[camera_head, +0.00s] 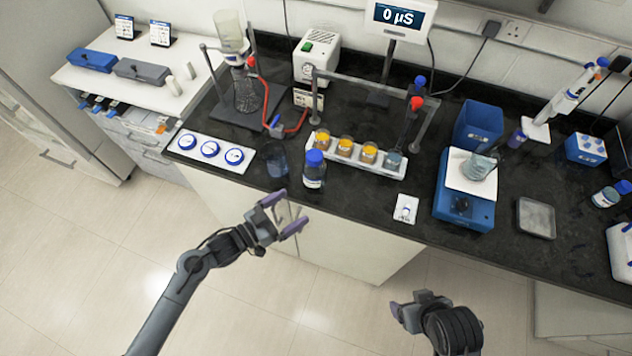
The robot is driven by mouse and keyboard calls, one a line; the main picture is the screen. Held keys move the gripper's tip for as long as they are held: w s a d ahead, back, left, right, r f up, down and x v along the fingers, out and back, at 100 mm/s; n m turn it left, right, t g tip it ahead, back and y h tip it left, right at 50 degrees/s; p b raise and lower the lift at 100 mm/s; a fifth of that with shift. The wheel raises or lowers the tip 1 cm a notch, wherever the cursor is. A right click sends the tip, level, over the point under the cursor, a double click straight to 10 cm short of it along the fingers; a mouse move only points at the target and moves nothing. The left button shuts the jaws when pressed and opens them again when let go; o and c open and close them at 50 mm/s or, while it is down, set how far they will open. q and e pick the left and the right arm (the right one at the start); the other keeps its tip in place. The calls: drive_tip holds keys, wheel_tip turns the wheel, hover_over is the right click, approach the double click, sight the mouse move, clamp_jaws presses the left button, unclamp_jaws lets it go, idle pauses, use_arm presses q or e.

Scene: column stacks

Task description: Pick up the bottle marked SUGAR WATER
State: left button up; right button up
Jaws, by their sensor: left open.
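A clear bottle with a blue cap (314,172) stands upright near the front edge of the black bench. Its label is too small to read, so I cannot tell if it says SUGAR WATER. Another blue-capped bottle (607,195) lies or leans at the far right, its marking also unreadable. My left gripper (287,211) is open and empty, in front of the bench edge, a little below and left of the first bottle, and apart from it. My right gripper (402,311) is low, in front of the bench and far from the bottles; its jaws are unclear.
An empty-looking glass beaker (275,160) stands just left of the bottle. A white rack (385,164) of several small jars is close on its right. A red hose (294,125) and stand lie behind. A blue scale (462,207) stands farther right.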

use_arm(q)
drive_tip(key=m+b, duration=0.1)
drive_tip(key=b, duration=0.2)
approach(306, 177)
drive_tip(key=w+d+f, duration=0.1)
drive_tip(key=w+d, duration=0.1)
drive_tip(key=shift+h, duration=0.3)
drive_tip(key=x, duration=0.4)
drive_tip(key=shift+d+r, duration=0.25)
drive_tip(key=shift+d, duration=0.05)
drive_tip(key=shift+w+a+b+x, duration=0.1)
drive_tip(key=shift+w+b+x, duration=0.1)
drive_tip(key=shift+x, duration=1.35)
drive_tip(key=shift+w+a+b+x, duration=0.1)
drive_tip(key=shift+b+x, duration=0.1)
drive_tip(key=shift+x, duration=1.3)
use_arm(e)
wheel_tip(306, 177, down, 5)
drive_tip(key=shift+f, duration=0.2)
use_arm(q)
drive_tip(key=shift+c, duration=0.5)
use_arm(e)
drive_tip(key=shift+a, duration=0.15)
use_arm(q)
drive_tip(key=c, duration=1.2)
drive_tip(key=shift+c, duration=0.2)
use_arm(e)
drive_tip(key=shift+s, duration=0.1)
use_arm(q)
drive_tip(key=shift+r, duration=0.1)
